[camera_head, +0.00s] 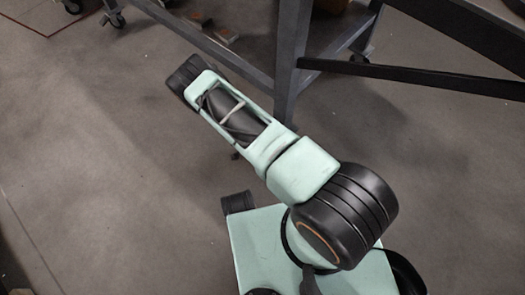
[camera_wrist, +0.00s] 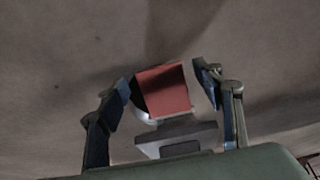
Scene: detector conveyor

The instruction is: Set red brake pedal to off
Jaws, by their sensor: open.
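The red brake pedal (camera_wrist: 163,92) shows in the wrist view as a red block with a pale rounded part at its lower left. A grey stepped piece (camera_wrist: 180,138) lies just below it in the picture. My gripper (camera_wrist: 164,83) is open, with one dark finger on each side of the red block. The right fingertip appears close to the block's edge. I cannot tell whether either finger touches it. In the head view the pedal cannot be made out, and my arm hides the gripper.
A grey metal frame has an upright leg (camera_head: 290,60) just right of my arm, with dark crossbars reaching to the upper right. The floor (camera_head: 100,150) at left is clear.

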